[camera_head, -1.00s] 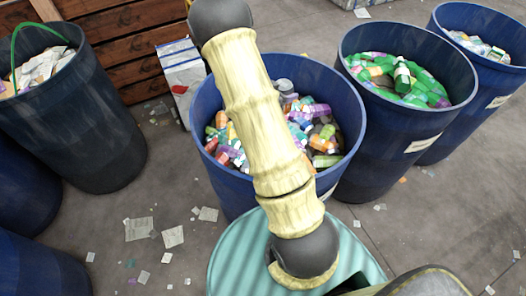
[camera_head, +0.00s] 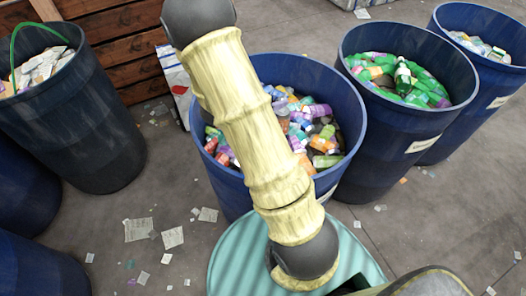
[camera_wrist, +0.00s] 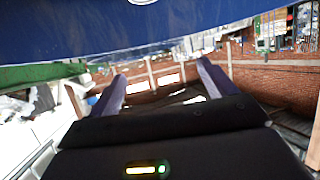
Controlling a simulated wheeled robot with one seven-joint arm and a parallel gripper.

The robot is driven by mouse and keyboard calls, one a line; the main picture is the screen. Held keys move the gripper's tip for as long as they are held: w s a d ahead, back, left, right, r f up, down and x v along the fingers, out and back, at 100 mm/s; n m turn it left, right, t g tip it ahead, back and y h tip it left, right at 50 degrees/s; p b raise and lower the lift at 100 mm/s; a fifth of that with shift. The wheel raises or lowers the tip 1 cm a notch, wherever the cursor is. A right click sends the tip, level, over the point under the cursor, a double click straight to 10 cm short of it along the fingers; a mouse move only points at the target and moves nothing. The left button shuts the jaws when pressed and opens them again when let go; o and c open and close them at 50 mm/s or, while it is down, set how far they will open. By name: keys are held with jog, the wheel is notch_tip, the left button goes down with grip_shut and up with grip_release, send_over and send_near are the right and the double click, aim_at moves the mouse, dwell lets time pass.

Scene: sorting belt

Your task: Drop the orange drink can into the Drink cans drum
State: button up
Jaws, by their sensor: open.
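My gripper (camera_wrist: 161,74) shows in the wrist view with its two fingers apart and nothing visible between them. It is outside the head view, where only my arm shows. I cannot pick out the orange drink can with certainty. Orange pieces (camera_head: 305,163) lie among mixed containers in the middle blue drum (camera_head: 354,110), partly hidden by my arm. No drum label is readable, so I cannot tell which is the Drink cans drum. A large blue surface (camera_wrist: 90,28) fills the top of the wrist view.
Two blue drums stand at the right, one with green bottles (camera_head: 403,78) and one farther back (camera_head: 490,84). More drums stand at the left, one with pale scraps (camera_head: 75,120). A teal round top (camera_head: 232,262) is in front. Paper scraps litter the grey floor.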

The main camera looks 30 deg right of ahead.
jog(key=v, duration=1)
dwell(0.5)
jog(key=w+a+r+n+t+y, duration=0.2)
jog(key=w+a+n+t+y, duration=0.25)
jog(key=a+n+y, duration=0.45)
jog(key=s+n+g+y+p, duration=0.1)
jog(key=s+n+g+y, duration=0.3)
jog(key=s, duration=1.2)
jog(key=shift+s+n+g, duration=0.2)
jog(key=shift+n+g, duration=0.35)
jog(key=shift+n, duration=0.55)
